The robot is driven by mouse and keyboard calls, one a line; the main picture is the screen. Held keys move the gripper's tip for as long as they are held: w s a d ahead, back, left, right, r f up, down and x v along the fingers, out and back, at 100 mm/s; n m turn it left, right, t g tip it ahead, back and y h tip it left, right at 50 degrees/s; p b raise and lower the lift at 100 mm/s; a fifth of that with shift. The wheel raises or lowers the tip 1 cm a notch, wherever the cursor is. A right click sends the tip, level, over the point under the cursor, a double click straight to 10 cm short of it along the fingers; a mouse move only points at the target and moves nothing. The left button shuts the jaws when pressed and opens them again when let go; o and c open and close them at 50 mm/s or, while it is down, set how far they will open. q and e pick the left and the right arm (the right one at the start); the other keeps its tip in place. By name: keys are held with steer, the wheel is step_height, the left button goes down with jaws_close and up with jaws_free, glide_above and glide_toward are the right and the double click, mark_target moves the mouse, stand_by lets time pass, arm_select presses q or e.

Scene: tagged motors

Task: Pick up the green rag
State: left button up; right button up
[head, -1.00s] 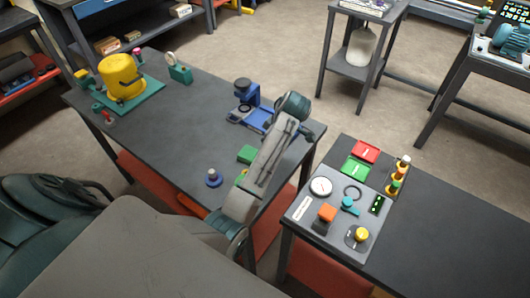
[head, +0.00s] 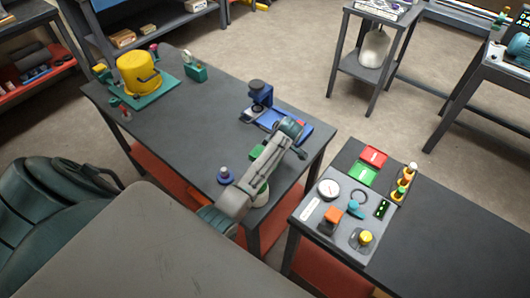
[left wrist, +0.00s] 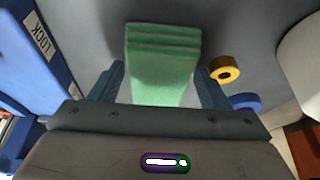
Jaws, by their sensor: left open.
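The green rag (head: 255,152) lies on the dark table in the head view, partly hidden behind my left arm. In the left wrist view the rag (left wrist: 161,60) is a folded, layered light-green block. My left gripper (left wrist: 160,70) is open, with one finger on each side of the rag. A gap shows on at least the left side, and I see no grip on it. In the head view the left fingers are hidden by the arm. My right gripper is in neither view.
A blue fixture (head: 262,95) stands behind the rag, and a blue base with a knob (head: 226,176) is to its left. A yellow ring (left wrist: 224,69) is close to the right finger. A yellow pot (head: 138,75) stands far left. The middle of the table is clear.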

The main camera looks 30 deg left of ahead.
arm_select(q)
steer(key=c, duration=0.7)
steer(key=shift+c, duration=0.2)
step_height(320, 180, up, 9)
steer(key=b, duration=0.2)
steer(key=shift+r+b, duration=0.1)
steer(key=shift+b, duration=0.3)
steer(key=shift+r, duration=0.45)
